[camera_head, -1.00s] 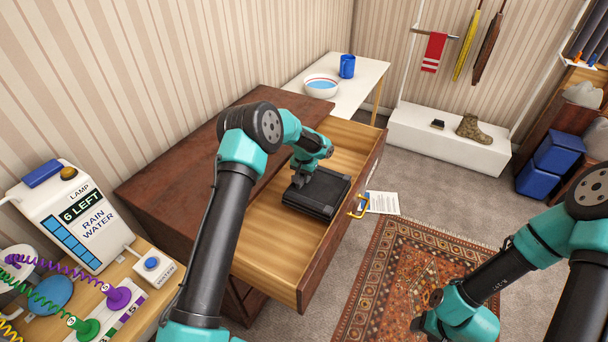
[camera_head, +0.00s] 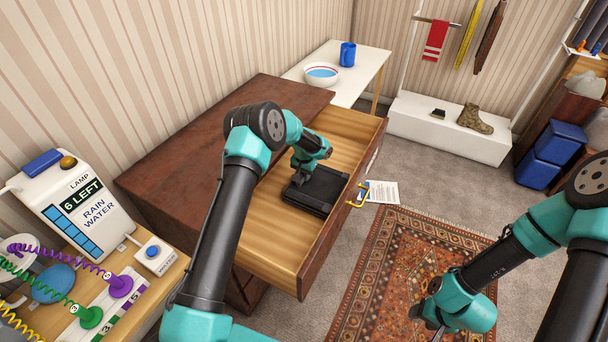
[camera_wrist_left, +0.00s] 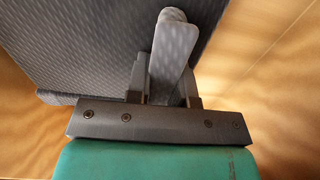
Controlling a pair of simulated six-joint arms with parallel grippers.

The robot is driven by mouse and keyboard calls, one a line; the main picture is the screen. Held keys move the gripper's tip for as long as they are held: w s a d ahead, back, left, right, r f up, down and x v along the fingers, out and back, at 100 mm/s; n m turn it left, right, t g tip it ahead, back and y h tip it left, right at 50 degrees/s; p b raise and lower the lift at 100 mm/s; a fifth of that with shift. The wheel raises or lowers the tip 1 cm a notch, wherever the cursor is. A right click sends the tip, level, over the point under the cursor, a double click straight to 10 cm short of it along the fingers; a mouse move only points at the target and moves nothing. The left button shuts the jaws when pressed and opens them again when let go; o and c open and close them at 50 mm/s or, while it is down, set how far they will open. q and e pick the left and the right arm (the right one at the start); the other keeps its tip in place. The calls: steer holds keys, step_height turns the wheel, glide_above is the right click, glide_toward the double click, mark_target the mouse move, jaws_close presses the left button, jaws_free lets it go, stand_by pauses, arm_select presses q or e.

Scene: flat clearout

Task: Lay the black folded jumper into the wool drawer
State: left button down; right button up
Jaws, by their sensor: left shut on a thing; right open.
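The black folded jumper (camera_head: 316,190) is in the open wool drawer (camera_head: 270,262), flat and low near the drawer's middle. I cannot tell whether it touches the drawer floor. My left gripper (camera_head: 301,168) is shut on the jumper's left edge. In the left wrist view the jumper (camera_wrist_left: 90,45) fills the upper left beside the fingers (camera_wrist_left: 168,75), with the wooden drawer floor (camera_wrist_left: 275,75) to the right. My right gripper (camera_head: 432,322) is open and empty above the rug, partly hidden by its own wrist.
Behind stands a white table (camera_head: 366,70) with a bowl (camera_head: 322,75) and a blue mug (camera_head: 347,54). The drawer's near end is clear.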

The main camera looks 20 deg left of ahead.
arm_select(q)
steer(key=shift+f, duration=0.55)
stand_by(0.4)
steer(key=c, duration=0.9)
jaws_free()
steer(key=shift+f, duration=0.1)
step_height(320, 180, up, 18)
steer(key=shift+f, duration=0.2)
